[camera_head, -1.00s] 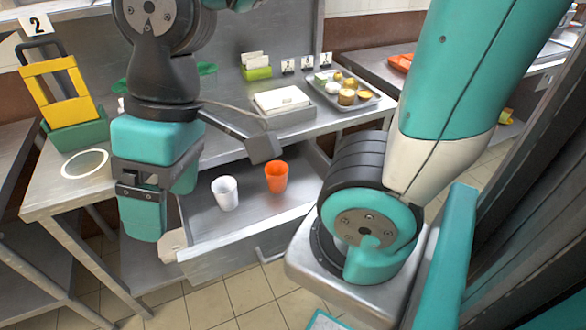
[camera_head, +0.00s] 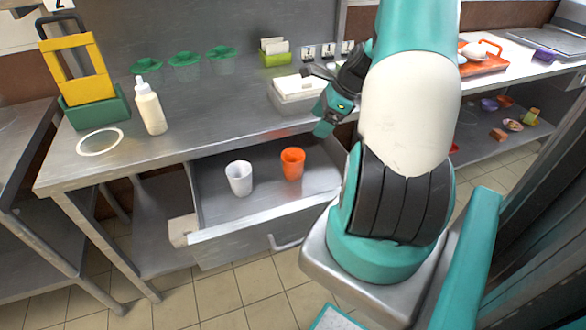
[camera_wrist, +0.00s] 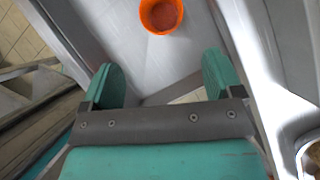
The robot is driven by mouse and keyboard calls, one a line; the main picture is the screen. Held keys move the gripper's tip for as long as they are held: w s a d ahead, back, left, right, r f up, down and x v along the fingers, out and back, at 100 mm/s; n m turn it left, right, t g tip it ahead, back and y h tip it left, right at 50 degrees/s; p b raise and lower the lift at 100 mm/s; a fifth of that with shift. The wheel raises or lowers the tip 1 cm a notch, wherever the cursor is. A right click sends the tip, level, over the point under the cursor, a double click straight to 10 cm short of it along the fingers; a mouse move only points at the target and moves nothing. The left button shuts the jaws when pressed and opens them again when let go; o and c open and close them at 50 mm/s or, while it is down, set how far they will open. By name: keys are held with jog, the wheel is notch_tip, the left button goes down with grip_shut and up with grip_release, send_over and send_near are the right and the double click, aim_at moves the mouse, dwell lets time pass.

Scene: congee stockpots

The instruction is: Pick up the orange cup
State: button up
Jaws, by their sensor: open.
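The orange cup (camera_head: 292,164) stands upright in the open drawer (camera_head: 262,196) under the steel counter, to the right of a white cup (camera_head: 239,179). In the wrist view the orange cup (camera_wrist: 161,15) is at the top edge, seen from above into its open mouth. My gripper (camera_wrist: 160,78) is open and empty, its two green fingers spread apart. The cup lies ahead of the fingers, not between them. In the head view my gripper (camera_head: 326,122) is near the counter's front edge, right of and above the cup, partly hidden by my arm.
The drawer walls surround the cups. A tray (camera_head: 481,62) lies at the right.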

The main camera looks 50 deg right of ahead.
send_near(290, 160)
jog(key=a, duration=0.4)
jog(key=shift+d+f+x, duration=0.1)
jog(key=shift+d+x, duration=0.1)
jog(key=shift+x, duration=1.45)
jog(key=shift+d+f+x, duration=0.1)
jog(key=shift+d+x, duration=0.1)
jog(key=shift+x, duration=1.45)
jog(key=shift+s, duration=0.15)
jog(key=c, duration=0.7)
